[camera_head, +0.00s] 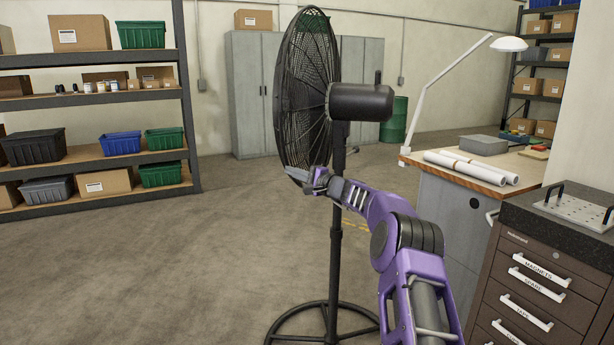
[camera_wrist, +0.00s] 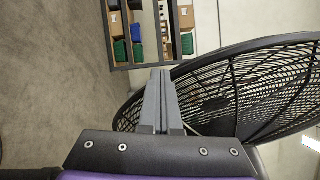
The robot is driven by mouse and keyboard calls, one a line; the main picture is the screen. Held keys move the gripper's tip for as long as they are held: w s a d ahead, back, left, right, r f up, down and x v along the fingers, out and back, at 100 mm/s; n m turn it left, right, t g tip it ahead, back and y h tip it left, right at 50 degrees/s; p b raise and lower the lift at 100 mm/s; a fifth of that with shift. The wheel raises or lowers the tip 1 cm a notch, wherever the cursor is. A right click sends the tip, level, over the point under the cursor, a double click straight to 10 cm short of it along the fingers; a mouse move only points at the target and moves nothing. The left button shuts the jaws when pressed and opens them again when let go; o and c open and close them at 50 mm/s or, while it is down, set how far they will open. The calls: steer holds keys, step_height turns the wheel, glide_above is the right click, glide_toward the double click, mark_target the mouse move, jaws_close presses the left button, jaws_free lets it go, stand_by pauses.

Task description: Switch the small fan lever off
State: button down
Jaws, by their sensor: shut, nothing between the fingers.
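A black pedestal fan (camera_head: 361,102) stands in the middle of the head view, its round cage turned to the left. A small dark upright piece (camera_head: 378,77) rises from the rear top of its motor housing; I cannot tell for sure whether it is the lever. My gripper (camera_head: 290,171) is shut and empty, at the lower edge of the cage and below the motor housing. In the wrist view the shut fingers (camera_wrist: 160,73) point toward the shelf, with the fan cage (camera_wrist: 235,90) close on their right. No lever is clear in that view.
A workbench (camera_head: 480,168) with a lamp and paper rolls stands at the right, beside a dark drawer cabinet (camera_head: 535,275). A shelf (camera_head: 95,98) with bins and boxes stands at the left. The floor (camera_head: 180,260) left of the fan is clear.

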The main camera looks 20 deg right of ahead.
steer(key=shift+w+a+m+t+h, duration=0.35)
steer(key=shift+w+a+h, duration=0.15)
steer(key=shift+w+a, duration=0.55)
steer(key=shift+w+a+m+t+h, duration=0.3)
steer(key=shift+w+a+h, duration=0.3)
steer(key=shift+w, duration=0.65)
steer(key=shift+a, duration=0.1)
steer(key=shift+f, duration=0.1)
